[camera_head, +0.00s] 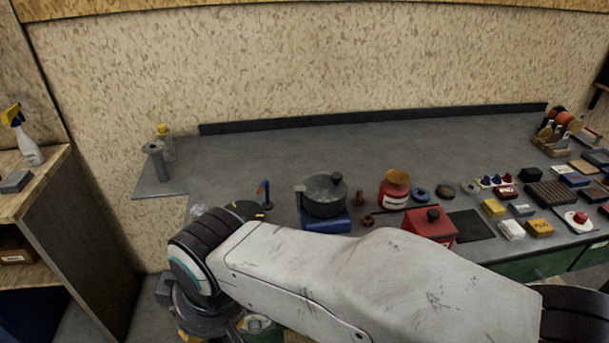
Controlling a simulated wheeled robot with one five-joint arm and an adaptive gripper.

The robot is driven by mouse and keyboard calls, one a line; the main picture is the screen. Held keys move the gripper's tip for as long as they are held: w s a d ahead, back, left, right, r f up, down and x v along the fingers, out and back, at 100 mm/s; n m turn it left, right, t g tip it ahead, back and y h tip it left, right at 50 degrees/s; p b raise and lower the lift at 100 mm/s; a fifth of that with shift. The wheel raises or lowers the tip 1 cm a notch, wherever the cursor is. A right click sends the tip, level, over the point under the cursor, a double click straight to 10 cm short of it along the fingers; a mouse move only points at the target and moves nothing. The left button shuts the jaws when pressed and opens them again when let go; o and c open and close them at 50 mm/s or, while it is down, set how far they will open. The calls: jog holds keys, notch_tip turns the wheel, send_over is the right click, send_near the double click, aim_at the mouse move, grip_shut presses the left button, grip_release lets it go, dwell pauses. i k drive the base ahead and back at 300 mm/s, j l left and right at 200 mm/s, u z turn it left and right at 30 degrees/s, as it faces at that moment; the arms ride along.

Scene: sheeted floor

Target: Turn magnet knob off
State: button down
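A red block with a black round knob on top (430,222) sits on the grey bench, right of centre. It looks most like the magnet with its knob; I cannot read the knob's setting. My gripper (212,322) hangs below my wrist at the lower left, in front of the bench edge and well left of the red block. Only its dark upper part shows. Its fingertips are hidden or cut off by the lower picture edge, so I cannot see whether it is open or shut.
A dark pot (324,196) on a blue base stands left of the red block. A red jar (395,190) is behind the block and a black mat (471,225) right of it. Several small blocks lie farther right. The bench's back middle is clear. A wooden shelf (70,215) stands left.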

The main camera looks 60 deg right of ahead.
aim_at(580, 218)
jog(key=z, duration=0.4)
jog(key=k+l+z, duration=0.1)
jog(key=z, duration=0.75)
jog(key=l+z, duration=0.1)
jog(key=z, duration=0.35)
jog(key=l+z, duration=0.1)
jog(key=z, duration=0.3)
jog(key=l+z, duration=0.1)
jog(key=z, duration=0.3)
jog(key=k, duration=0.05)
